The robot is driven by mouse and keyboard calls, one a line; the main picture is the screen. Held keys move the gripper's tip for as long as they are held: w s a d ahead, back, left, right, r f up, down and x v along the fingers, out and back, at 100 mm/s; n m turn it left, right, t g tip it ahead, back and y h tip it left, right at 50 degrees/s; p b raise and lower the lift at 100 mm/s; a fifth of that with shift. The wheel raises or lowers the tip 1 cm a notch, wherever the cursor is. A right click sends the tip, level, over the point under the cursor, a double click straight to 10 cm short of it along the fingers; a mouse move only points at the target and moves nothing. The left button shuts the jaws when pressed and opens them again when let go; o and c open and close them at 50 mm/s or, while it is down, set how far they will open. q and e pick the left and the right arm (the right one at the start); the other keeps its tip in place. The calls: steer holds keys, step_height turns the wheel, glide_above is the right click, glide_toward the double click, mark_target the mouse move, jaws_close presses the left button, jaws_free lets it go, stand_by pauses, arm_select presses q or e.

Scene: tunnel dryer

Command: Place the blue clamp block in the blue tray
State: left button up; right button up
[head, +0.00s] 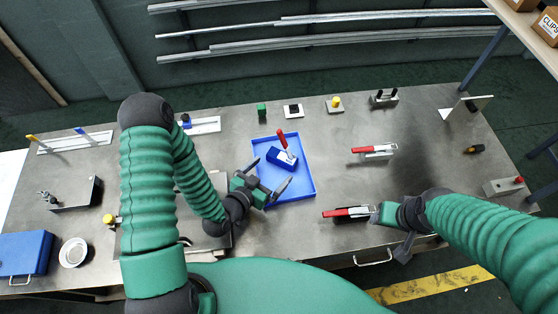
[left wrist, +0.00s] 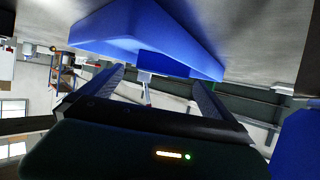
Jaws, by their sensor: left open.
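The blue clamp block (head: 283,158) with its red handle (head: 282,138) sits inside the blue tray (head: 308,190), tilted in the picture, resting on the tray floor. My left gripper (head: 268,178) is open and empty, its fingers spread over the tray's left side, just short of the block. In the left wrist view the tray (left wrist: 140,22) fills the top, and the block (left wrist: 165,64) shows between the two open fingers, apart from them. My right gripper (head: 376,213) is at the right end of a grey clamp with a red handle (head: 345,212); whether it grips is unclear.
Another red-handled clamp (head: 374,150) stands right of the tray. Small blocks, green (head: 262,111) and yellow-topped (head: 335,104), stand behind it. A blue case (head: 25,253) and a white bowl (head: 73,252) are at the left. The table between tray and right clamps is clear.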

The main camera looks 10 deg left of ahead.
arm_select(q)
steer(key=p+v, duration=0.2)
steer(key=v, duration=0.3)
steer(key=shift+s+a+r, duration=0.1)
steer(key=shift+a+r, duration=0.1)
steer(key=shift+a, duration=0.05)
steer(key=shift+a+f+p, duration=0.15)
steer(key=shift+p, duration=0.15)
steer(key=shift+w+a+f+m+g, duration=0.15)
steer(key=shift+w+f+m+g, duration=0.1)
steer(key=shift+m+g, duration=0.15)
steer(key=a+g+y, duration=0.1)
steer(key=w+a+g, duration=0.1)
steer(key=g, duration=0.1)
steer(key=shift+a+r+m+y, duration=0.2)
steer(key=shift+a+m+y, duration=0.1)
steer(key=shift+y, duration=0.1)
steer(key=shift+s+a+r+n+g+y, duration=0.2)
steer(key=shift+a+r+n+g+y, duration=0.2)
steer(key=shift+a+r+g+y, duration=0.45)
steer(key=s+r+n+g+y, duration=0.1)
steer(key=s+r+n+g, duration=0.3)
steer(key=s+r, duration=0.4)
step_height(320, 180, up, 2)
steer(key=shift+s+d+r, duration=0.1)
steer(key=shift+s+d, duration=0.1)
steer(key=shift+d, duration=0.05)
